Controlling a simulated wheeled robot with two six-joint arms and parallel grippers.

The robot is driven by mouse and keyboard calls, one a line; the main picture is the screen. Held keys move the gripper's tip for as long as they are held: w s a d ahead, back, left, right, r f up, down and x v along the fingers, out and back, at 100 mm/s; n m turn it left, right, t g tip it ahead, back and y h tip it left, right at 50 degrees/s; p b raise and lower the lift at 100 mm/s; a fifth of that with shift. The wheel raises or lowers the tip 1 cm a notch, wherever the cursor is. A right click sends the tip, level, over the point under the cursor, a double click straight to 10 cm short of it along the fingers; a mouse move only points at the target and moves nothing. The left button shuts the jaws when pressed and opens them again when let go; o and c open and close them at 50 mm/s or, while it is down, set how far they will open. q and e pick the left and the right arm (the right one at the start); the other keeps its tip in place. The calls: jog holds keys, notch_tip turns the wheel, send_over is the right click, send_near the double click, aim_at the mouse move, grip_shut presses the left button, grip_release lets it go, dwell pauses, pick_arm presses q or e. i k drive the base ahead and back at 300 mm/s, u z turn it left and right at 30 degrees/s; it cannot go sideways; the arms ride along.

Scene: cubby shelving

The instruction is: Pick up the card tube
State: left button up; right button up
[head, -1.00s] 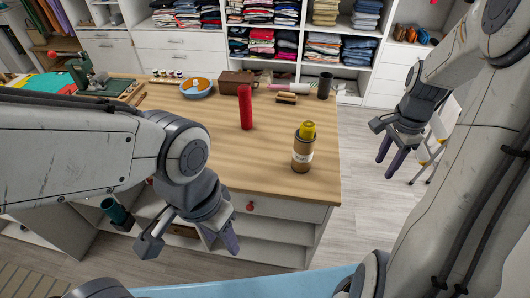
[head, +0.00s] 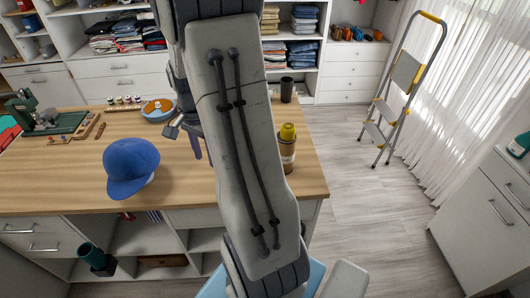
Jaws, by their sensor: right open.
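The card tube (head: 287,152) appears to be the brown cylinder with a yellow top. It stands upright near the right end of the wooden counter, its left side partly hidden by my right arm. My right gripper (head: 185,143) hangs over the counter to the left of the tube, clearly apart from it. Its dark fingers are open, and I see nothing between them; part of it is hidden behind my arm. My left gripper is not in view.
A blue cap (head: 131,167) lies on the wooden counter (head: 60,185), left of my gripper. A stepladder (head: 405,80) stands right, beyond open floor.

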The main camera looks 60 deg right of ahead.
aim_at(287, 149)
jog(key=i, duration=0.85)
jog(key=z, duration=1.3)
